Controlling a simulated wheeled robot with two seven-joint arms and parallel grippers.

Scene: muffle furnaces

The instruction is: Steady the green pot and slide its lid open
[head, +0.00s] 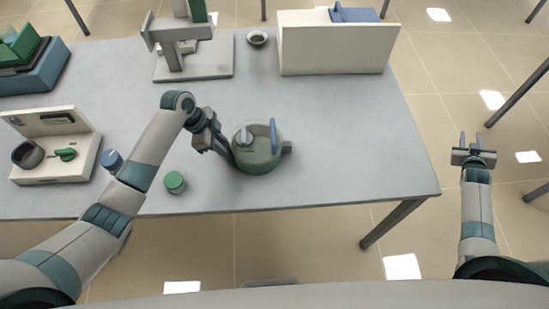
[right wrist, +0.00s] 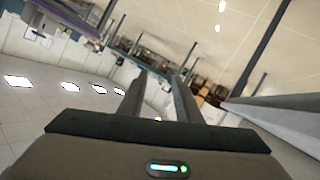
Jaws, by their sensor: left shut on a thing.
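My right gripper (head: 474,151) is open and empty, out over the floor right of the table. Its two fingers also show apart in the right wrist view (right wrist: 158,100), with nothing between them.
A green-topped jar (head: 175,182) and a blue-capped item (head: 111,160) stand left of the pot, near my left arm. A white device (head: 56,147), a stand (head: 193,60), a small bowl (head: 257,38) and a white box (head: 335,48) surround it. The table (head: 370,165) is clear right of the pot.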

